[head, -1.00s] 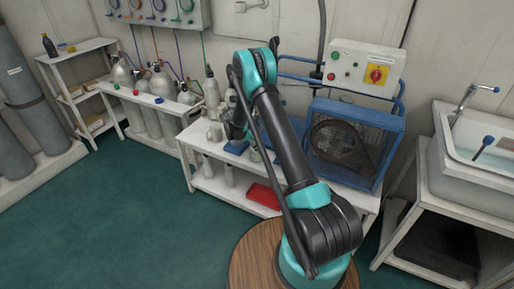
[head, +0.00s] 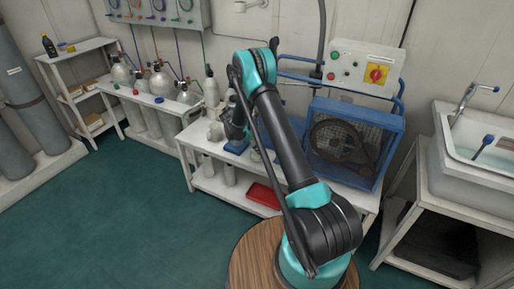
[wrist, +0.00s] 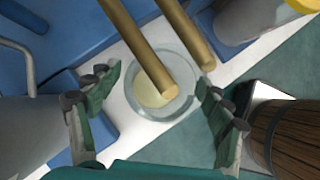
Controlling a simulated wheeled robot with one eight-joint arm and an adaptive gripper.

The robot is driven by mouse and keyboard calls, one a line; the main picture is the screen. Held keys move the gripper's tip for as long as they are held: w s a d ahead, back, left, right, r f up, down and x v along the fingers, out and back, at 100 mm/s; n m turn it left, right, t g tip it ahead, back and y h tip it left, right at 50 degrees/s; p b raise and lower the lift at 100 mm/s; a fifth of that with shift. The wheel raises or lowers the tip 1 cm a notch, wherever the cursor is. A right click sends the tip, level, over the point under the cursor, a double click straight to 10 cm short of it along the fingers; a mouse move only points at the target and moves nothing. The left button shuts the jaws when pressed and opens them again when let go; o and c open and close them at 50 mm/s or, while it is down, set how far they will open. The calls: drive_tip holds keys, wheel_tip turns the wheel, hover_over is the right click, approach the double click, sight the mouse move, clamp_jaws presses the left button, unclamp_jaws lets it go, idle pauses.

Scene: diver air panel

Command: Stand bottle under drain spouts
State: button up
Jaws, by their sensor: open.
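A round, clear bottle (wrist: 158,108) with pale yellow in its middle shows from above in the wrist view. It stands on a white surface. Two brass drain spouts (wrist: 140,48) cross over it from the top, and one end overlaps its opening in the picture. My gripper (wrist: 159,76) is open, with one dark green finger on each side of the bottle and visible gaps between. In the head view my gripper (head: 234,127) is over the white bench, partly hidden by my arm. I cannot make out the bottle or spouts clearly there.
Grey cylinders and fittings crowd the white bench (head: 205,183) beside my gripper. A blue caged compressor (head: 352,143) stands to the right. A red tray (head: 264,196) lies on the lower shelf. A sink (head: 478,150) stands far right. Green floor at the left is clear.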

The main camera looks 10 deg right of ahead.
drive_tip(key=v, duration=1.1)
drive_tip(key=s+d+r+m+y, duration=0.2)
drive_tip(key=s+d+r+m, duration=0.2)
drive_tip(key=s+r, duration=0.35)
drive_tip(key=s+d+r+m+t+y, duration=0.1)
drive_tip(key=s+d+r+m, duration=0.15)
drive_tip(key=s, duration=0.45)
drive_tip(key=s+d+r+m+y, duration=0.1)
drive_tip(key=s+d+r+m, duration=0.2)
drive_tip(key=s, duration=0.4)
drive_tip(key=s+d+r+m+t+y, duration=0.1)
drive_tip(key=s+r+m, duration=0.2)
drive_tip(key=s+m, duration=0.3)
drive_tip(key=s+f+m+t+y, duration=0.1)
drive_tip(key=s+f+m, duration=0.2)
drive_tip(key=s, duration=1)
drive_tip(key=shift+a+m+y, duration=0.25)
drive_tip(key=shift+m+y, duration=0.05)
drive_tip(key=shift+m, duration=0.35)
drive_tip(key=shift+s, duration=0.1)
